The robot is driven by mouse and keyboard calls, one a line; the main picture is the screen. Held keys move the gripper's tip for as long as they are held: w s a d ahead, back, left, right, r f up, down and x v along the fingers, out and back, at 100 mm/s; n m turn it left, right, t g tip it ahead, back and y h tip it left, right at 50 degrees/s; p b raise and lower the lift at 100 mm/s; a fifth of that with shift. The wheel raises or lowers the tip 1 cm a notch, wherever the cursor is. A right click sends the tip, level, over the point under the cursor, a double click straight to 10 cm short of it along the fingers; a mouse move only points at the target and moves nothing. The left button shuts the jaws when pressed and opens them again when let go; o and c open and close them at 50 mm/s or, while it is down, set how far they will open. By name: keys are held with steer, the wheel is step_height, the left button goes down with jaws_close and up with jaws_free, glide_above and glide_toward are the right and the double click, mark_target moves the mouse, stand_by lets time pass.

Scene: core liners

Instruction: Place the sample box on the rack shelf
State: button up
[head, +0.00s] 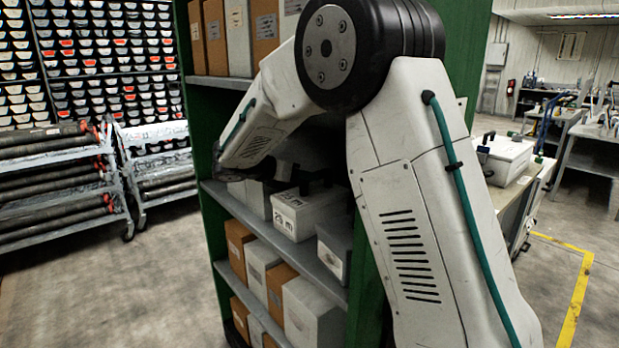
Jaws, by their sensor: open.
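A white sample box (305,212) marked "25 m" sits on the middle shelf (258,232) of the green rack, between other pale boxes. My arm reaches across the front of the rack, and its forearm bends down toward this shelf. My gripper (312,183) shows only as small dark parts just above the box's lid, in the shade under my wrist. It is open. Its fingertips are mostly hidden, and I cannot tell whether they touch the box or its handle.
A grey box (335,250) stands close on the right of the sample box, and a pale box (258,197) on its left. Brown and white boxes fill the shelves above and below. Another white case (504,158) lies on a bench at right. Pipe carts (60,185) stand at left.

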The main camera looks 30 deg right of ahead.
steer(key=w+v, duration=0.1)
steer(key=v, duration=0.8)
steer(key=shift+s, duration=0.5)
steer(key=shift+s+r, duration=0.1)
steer(key=shift+r, duration=0.05)
